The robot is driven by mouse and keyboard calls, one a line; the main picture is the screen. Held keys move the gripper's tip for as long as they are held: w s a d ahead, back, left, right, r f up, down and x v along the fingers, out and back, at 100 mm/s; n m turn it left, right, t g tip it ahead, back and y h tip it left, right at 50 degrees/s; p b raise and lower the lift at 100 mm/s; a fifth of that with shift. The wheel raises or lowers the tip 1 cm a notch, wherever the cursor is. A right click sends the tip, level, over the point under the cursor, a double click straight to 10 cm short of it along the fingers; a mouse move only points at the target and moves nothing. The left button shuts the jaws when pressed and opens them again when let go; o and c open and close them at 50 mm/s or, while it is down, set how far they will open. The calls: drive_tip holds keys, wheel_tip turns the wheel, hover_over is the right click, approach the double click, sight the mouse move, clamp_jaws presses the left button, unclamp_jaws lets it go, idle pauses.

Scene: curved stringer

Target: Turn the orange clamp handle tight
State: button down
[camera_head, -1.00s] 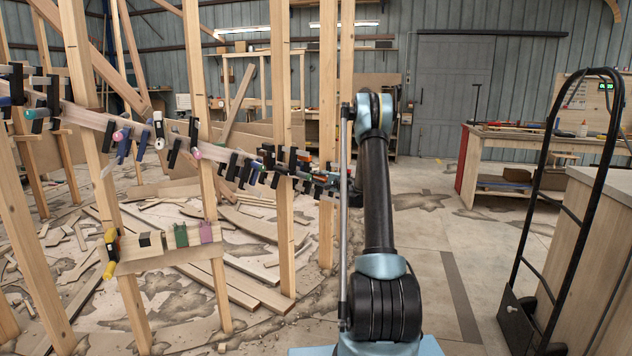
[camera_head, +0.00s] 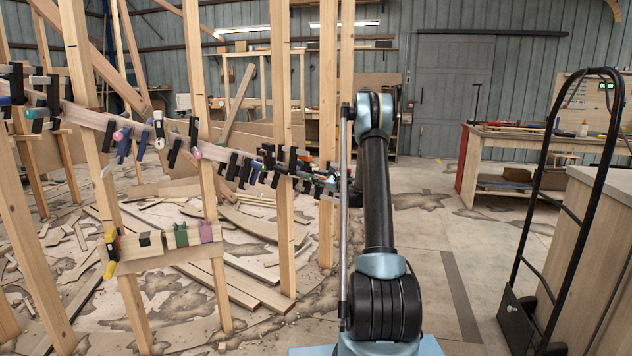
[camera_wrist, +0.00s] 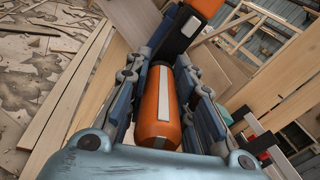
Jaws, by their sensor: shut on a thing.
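The orange clamp handle (camera_wrist: 158,112) with a pale strip lies lengthwise between the two finger pads in the wrist view. My gripper (camera_wrist: 161,78) is shut on it, with a blue-grey linked finger on each side. Beyond the handle, the dark clamp body (camera_wrist: 176,47) carries a pale label and an orange part at the top. In the head view my gripper (camera_head: 329,181) is small at the right end of the clamp row, partly behind my arm. I cannot make out the held handle there.
Several other clamps (camera_head: 245,168) line the curved wooden stringer (camera_head: 88,117) among upright posts. Another clamp (camera_wrist: 262,143) is close at lower right in the wrist view. Wood offcuts (camera_head: 250,255) litter the floor. A black hand truck (camera_head: 567,215) stands at right.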

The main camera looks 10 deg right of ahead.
drive_tip(key=shift+m, duration=2.2)
drive_tip(key=c, duration=1.3)
unclamp_jaws()
drive_tip(key=shift+c, duration=0.2)
drive_tip(key=shift+s, duration=0.1)
drive_tip(key=v, duration=1.1)
drive_tip(key=shift+s+d+f, duration=0.15)
drive_tip(key=shift+s+d, duration=0.05)
drive_tip(key=shift+d, duration=0.15)
drive_tip(key=v, duration=0.6)
